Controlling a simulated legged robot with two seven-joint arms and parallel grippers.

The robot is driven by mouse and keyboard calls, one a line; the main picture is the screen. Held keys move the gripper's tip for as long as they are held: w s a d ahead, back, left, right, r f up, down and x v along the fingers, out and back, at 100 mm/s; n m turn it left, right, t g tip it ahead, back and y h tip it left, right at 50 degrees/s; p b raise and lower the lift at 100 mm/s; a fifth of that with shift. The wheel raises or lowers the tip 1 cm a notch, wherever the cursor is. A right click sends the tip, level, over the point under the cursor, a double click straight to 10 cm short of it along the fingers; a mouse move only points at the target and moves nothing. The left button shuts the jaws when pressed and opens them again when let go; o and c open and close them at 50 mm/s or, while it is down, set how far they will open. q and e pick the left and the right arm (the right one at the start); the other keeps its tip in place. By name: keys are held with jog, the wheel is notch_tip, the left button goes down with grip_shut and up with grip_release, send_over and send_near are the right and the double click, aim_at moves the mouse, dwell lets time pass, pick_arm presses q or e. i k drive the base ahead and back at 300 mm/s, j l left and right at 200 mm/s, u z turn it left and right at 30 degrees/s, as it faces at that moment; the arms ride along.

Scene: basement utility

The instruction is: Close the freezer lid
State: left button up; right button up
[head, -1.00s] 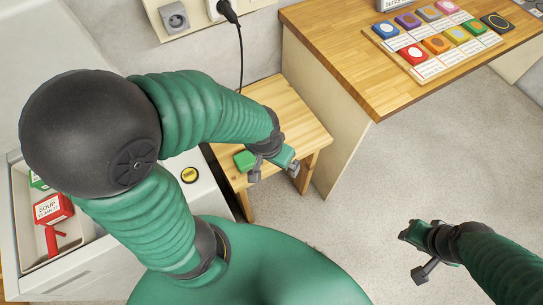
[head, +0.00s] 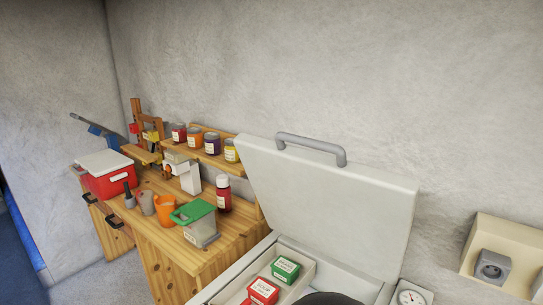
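The white freezer lid (head: 325,205) stands raised and open, leaning back near the wall, with a grey bar handle (head: 310,145) along its top edge. The freezer body (head: 245,268) is below it. Its open inside holds a white basket with a green box (head: 286,268) and a red soup box (head: 262,291). A dark rounded part of my own arm covers the front of the opening at the bottom edge. Neither gripper shows in the head view now.
A wooden workbench (head: 165,240) left of the freezer carries a red cooler (head: 105,174), an orange cup (head: 165,211), a green-lidded container (head: 195,220) and a red bottle (head: 223,194). A round gauge (head: 411,297) sits at the freezer's right.

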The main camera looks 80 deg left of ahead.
aim_at(361, 216)
jog(key=u, duration=0.45)
jog(key=l+u, duration=0.1)
jog(key=u, duration=0.8)
jog(key=l+u, duration=0.1)
jog(key=u, duration=0.75)
jog(key=k, duration=0.05)
